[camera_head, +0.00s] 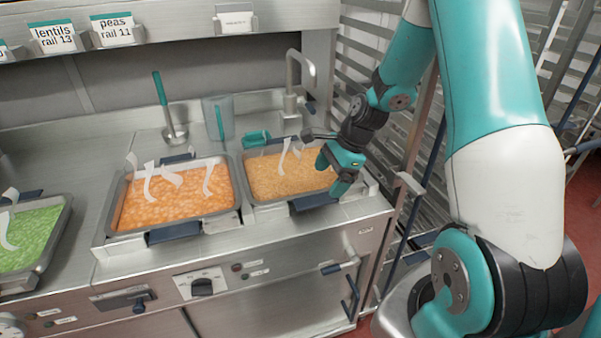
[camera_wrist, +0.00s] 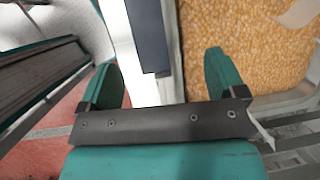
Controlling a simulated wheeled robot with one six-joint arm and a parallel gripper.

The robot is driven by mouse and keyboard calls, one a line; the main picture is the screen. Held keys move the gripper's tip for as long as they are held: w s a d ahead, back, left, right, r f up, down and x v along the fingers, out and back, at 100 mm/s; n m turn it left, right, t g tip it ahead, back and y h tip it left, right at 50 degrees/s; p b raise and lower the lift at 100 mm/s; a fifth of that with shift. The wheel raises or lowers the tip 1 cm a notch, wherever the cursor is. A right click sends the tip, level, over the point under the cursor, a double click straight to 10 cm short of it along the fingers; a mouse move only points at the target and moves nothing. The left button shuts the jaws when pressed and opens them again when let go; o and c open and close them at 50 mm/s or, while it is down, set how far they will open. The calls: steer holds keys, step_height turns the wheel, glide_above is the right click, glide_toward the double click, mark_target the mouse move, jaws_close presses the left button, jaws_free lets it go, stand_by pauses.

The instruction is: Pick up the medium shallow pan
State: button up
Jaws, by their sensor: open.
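A shallow metal pan (camera_head: 272,207) of yellow-brown grain sits on the counter at the right, with dark blue handles front (camera_head: 314,201) and back. A similar pan (camera_head: 160,226) of orange food stands left of it. A pan (camera_head: 47,258) of green food is cut off at the left edge. I cannot tell which is medium by name. My gripper (camera_head: 333,174) is over the front right part of the grain pan. In the wrist view my gripper (camera_wrist: 163,80) is open and empty. The dark handle (camera_wrist: 146,36) lies ahead, between the lines of its fingers, with grain to the right.
A ladle (camera_head: 170,125), a clear jug (camera_head: 217,118) and a tap (camera_head: 296,80) stand behind the pans. Paper strips stick up from the food. A wire rack (camera_head: 375,60) is close on the right. Bare counter (camera_head: 85,220) lies between the green and orange pans.

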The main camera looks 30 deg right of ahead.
mark_target(318, 196)
steer(key=x, duration=0.3)
steer(key=p+x, duration=0.1)
steer(key=x, duration=0.2)
steer(key=shift+s+a+f, duration=0.15)
steer(key=shift+a+f, duration=0.05)
steer(key=shift+f, duration=0.1)
steer(key=shift+c, duration=0.2)
jaws_close()
steer(key=shift+r, duration=0.1)
